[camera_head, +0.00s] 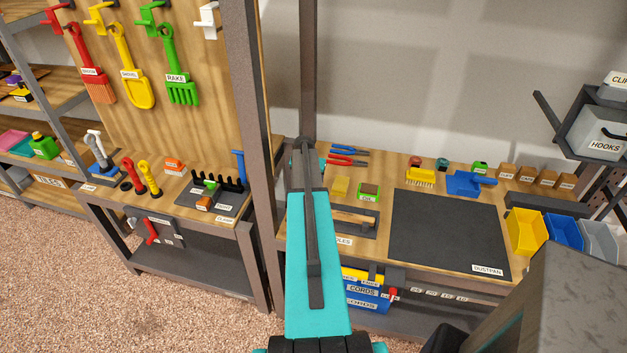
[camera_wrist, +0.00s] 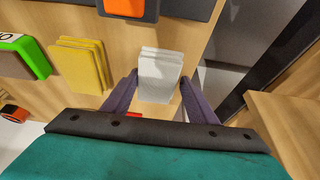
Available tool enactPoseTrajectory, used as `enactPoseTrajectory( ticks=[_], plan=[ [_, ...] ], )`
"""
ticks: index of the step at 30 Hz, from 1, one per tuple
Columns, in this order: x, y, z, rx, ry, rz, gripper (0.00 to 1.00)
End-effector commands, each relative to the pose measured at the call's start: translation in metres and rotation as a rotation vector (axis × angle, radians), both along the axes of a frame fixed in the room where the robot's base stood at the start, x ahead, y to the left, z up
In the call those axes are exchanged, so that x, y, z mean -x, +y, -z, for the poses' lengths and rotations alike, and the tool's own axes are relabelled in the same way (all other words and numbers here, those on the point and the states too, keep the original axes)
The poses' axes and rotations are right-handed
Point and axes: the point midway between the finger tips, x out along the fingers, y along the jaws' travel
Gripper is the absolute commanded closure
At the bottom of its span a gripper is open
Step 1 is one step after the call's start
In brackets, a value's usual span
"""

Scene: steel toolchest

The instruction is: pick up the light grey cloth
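The light grey cloth (camera_wrist: 160,68) is a small folded stack lying on the wooden bench top in the wrist view. My gripper (camera_wrist: 159,78) is open, with one purple finger on each side of the cloth's near part. Narrow gaps seem to show between the fingers and the cloth; I cannot tell how far above the bench the tips are. In the head view my arm hides the grey cloth and the fingers.
A yellow folded cloth (camera_wrist: 82,65) lies left of the grey one, with a green-edged block (camera_wrist: 25,56) beyond it. An orange item on a dark tray (camera_wrist: 128,8) is close by. A dark steel post (camera_wrist: 265,65) stands to the right. A dark mat (camera_head: 448,232) lies on the bench.

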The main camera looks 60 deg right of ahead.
Motion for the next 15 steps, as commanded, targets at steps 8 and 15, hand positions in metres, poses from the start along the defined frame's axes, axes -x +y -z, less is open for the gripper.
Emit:
enactPoseTrajectory(
  ticks=[8, 15],
  plan=[
    [-0.0003, 0.0003, -0.0001, 0.000, 0.000, 0.000, 0.76],
    [-0.0006, 0.0003, -0.0018, 0.000, -0.001, 0.000, 0.76]
  ],
)
